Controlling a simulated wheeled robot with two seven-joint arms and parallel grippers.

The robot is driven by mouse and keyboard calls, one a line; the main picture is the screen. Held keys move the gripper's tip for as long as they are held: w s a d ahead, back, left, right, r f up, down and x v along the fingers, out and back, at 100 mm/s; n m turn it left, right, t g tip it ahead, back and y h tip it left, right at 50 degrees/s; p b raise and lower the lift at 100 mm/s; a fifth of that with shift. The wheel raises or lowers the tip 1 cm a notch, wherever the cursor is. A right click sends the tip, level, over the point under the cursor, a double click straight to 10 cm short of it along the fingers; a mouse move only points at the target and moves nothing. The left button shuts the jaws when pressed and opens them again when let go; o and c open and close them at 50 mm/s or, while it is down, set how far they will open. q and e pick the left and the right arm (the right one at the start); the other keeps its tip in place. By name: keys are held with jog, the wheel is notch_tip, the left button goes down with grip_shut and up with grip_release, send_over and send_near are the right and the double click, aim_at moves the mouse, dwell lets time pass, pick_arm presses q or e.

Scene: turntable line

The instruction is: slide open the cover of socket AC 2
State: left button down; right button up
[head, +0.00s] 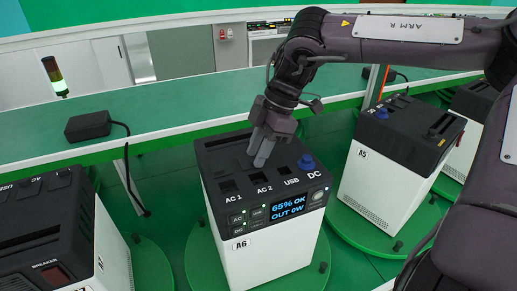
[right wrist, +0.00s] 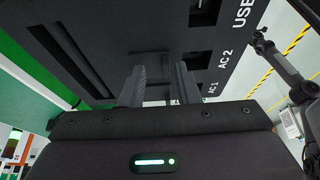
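The power station A6 (head: 270,252), a white box with a black top, stands in the middle of the head view. Its top carries the labels AC 1, AC 2, USB and DC. The AC 2 label (head: 264,189) also shows in the right wrist view (right wrist: 225,59). My right gripper (head: 261,160) points down at the top, just behind the AC 2 socket. In the right wrist view its two fingers (right wrist: 160,80) stand apart with a gap between them. The fingers partly hide the socket and its cover, and I cannot tell whether they touch. My left gripper is not in view.
Station A5 (head: 362,190) stands to the right on a green turntable. Another station (head: 45,235) is at the lower left. A black adapter (head: 88,125) lies on the green bench behind. A blue knob (head: 307,161) rises beside the USB and DC sockets.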

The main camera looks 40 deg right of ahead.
jog(key=shift+d+r, duration=0.1)
jog(key=shift+r, duration=0.15)
pick_arm(q)
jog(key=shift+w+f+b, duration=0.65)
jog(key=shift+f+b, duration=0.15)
jog(key=shift+b, duration=0.1)
pick_arm(e)
jog(key=v, duration=0.7)
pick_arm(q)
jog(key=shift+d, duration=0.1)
pick_arm(e)
jog(key=shift+r, duration=0.15)
